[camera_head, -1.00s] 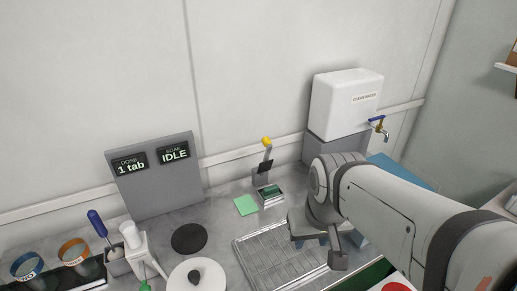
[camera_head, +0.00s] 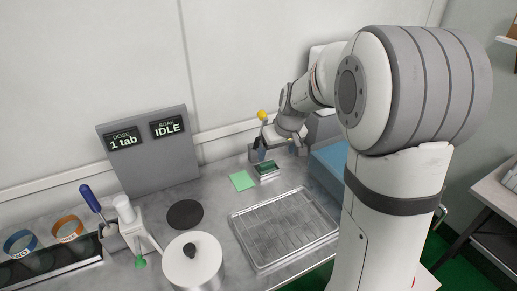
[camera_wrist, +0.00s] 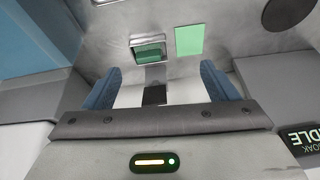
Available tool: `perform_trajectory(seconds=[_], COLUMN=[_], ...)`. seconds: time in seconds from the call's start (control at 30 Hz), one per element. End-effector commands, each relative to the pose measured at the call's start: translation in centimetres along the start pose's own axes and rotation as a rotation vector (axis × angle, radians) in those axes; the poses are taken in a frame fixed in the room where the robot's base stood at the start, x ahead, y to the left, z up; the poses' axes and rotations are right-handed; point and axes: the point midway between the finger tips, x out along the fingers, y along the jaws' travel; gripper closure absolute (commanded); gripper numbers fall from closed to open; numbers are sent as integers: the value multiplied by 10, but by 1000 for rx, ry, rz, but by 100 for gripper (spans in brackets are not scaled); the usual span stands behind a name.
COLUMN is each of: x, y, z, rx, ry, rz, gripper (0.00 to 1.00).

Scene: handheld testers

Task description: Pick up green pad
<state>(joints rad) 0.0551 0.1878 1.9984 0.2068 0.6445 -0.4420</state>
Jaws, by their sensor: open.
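The green pad (camera_head: 242,180) is a flat, light green square on the grey counter, left of a small holder with a dark green block (camera_head: 267,168). In the wrist view the pad (camera_wrist: 189,40) lies flat beyond the fingertips, with the dark green block (camera_wrist: 150,52) to its left. My gripper (camera_head: 278,153) is by the back wall, behind and to the right of the pad, apart from it. In the wrist view my gripper (camera_wrist: 160,75) has its blue fingers spread with nothing held between them.
A yellow-topped upright (camera_head: 262,116) stands close beside my gripper. A ridged metal tray (camera_head: 285,228) lies in front. A black disc (camera_head: 185,214) and a lidded white pot (camera_head: 192,262) are to the left. A grey display panel (camera_head: 150,160) stands at the back left.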

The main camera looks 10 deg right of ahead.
Motion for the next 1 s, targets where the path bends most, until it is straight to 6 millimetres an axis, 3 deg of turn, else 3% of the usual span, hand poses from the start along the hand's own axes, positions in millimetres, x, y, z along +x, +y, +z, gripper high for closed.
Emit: perform_trajectory(seconds=[0.03, 0.1, 0.23, 0.43, 1.0], x=[25, 48, 81, 105, 175], y=[9, 19, 32, 41, 34], z=[-12, -28, -48, -59, -56], rx=[-11, -31, -59, -75, -76], ry=[3, 17, 36, 48, 48], rz=[-3, -4, -3, -2, 0], gripper=[20, 20, 20, 20, 20])
